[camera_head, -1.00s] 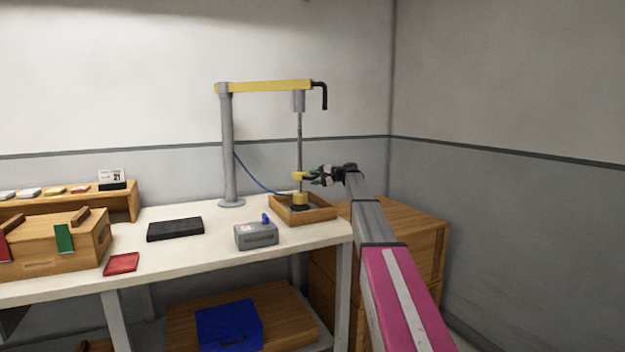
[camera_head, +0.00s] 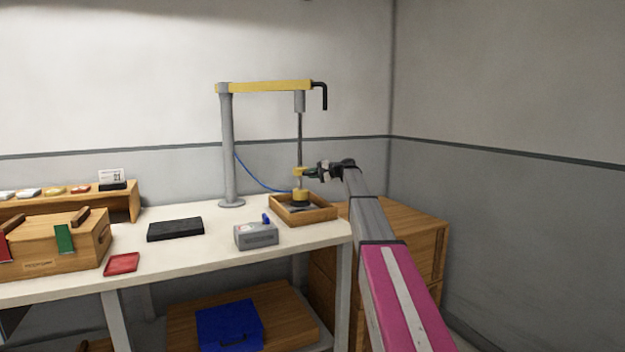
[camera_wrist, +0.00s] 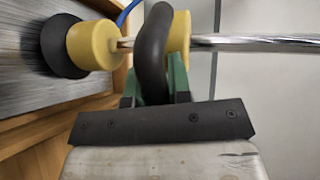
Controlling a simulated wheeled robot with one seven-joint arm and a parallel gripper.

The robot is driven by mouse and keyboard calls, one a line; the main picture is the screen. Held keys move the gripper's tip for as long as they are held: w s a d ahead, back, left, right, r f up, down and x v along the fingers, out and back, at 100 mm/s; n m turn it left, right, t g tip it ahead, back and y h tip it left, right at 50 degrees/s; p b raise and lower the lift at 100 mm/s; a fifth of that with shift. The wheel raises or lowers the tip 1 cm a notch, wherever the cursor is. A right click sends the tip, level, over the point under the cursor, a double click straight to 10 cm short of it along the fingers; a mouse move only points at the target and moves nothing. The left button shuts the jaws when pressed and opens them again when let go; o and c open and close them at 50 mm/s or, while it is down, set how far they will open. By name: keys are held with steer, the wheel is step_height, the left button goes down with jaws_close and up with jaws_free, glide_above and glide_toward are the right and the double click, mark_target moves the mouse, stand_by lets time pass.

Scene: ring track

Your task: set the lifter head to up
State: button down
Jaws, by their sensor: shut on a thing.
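The lifter head hangs on a thin metal rod below the yellow crane arm (camera_head: 265,86). Its yellow body (camera_head: 300,196) has a black cup under it, seen in the wrist view (camera_wrist: 60,45), and a yellow collar above. My gripper (camera_head: 308,173) is shut on the black handle (camera_wrist: 154,50) at the collar. The green fingers stand on both sides of the handle in the wrist view. The head is over the wooden tray (camera_head: 325,214); a small gap seems to show below the cup, but its size is hard to tell.
A grey box with a blue switch (camera_head: 257,235) stands in front of the tray. A black flat case (camera_head: 175,229), a red pad (camera_head: 122,264) and a wooden box (camera_head: 60,250) lie further left. A blue hose (camera_head: 258,182) runs from the post to the head.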

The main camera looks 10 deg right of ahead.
step_height(320, 180, up, 17)
steer(key=shift+f, duration=0.2)
steer(key=c, duration=1.1)
jaws_free()
steer(key=shift+o, duration=0.2)
steer(key=shift+s+d, duration=0.1)
steer(key=shift+d, duration=0.05)
steer(key=v, duration=1)
steer(key=shift+d, duration=0.25)
steer(key=shift+s+r, duration=0.1)
